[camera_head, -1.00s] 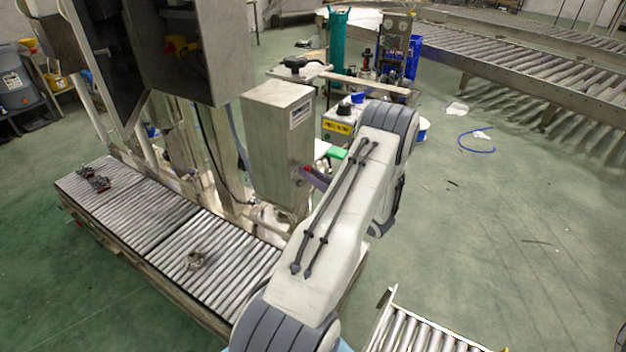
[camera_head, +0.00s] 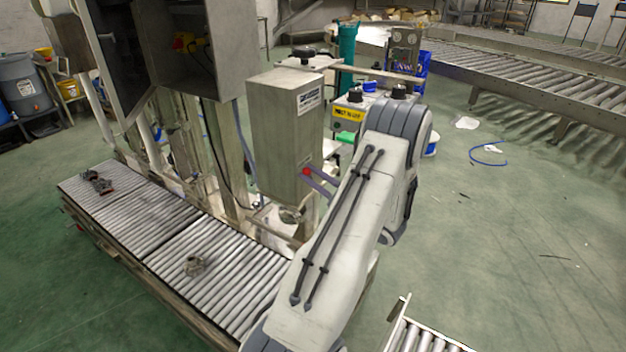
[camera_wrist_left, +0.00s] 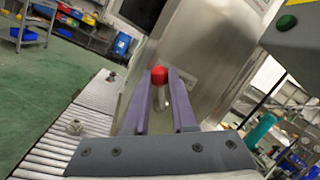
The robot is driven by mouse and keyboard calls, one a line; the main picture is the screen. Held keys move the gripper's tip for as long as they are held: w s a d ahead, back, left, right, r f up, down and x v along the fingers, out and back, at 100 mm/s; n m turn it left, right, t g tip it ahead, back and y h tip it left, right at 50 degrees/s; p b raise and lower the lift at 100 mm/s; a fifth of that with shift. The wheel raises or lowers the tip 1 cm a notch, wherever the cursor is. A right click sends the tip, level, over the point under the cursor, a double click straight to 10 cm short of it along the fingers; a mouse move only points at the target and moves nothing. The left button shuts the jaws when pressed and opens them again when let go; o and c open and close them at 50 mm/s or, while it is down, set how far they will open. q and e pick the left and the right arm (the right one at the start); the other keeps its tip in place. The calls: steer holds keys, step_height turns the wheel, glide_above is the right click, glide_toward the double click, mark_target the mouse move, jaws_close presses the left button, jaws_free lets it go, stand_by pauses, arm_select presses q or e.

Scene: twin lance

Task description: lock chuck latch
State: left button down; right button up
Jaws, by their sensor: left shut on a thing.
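A red knob (camera_head: 306,171), the visible part of the latch, sits at the lower right side of a steel box (camera_head: 283,140). In the left wrist view the red knob (camera_wrist_left: 159,76) lies between the tips of two purple fingers. My left gripper (camera_head: 313,175) is at the knob and shut on it; my arm covers part of the gripper in the head view. The rest of the latch is hidden or too small to make out. My right gripper is not in view.
A tall steel cabinet (camera_head: 205,50) stands at the upper left. Another conveyor (camera_head: 500,75) is at the back right. The green floor at the right is mostly clear.

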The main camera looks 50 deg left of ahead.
arm_select(q)
steer(key=shift+s, duration=0.1)
stand_by(0.5)
steer(key=c, duration=0.7)
jaws_free()
steer(key=shift+c, duration=0.2)
steer(key=shift+d, duration=0.15)
steer(key=b+v, duration=0.2)
steer(key=v, duration=0.8)
steer(key=shift+d, duration=0.2)
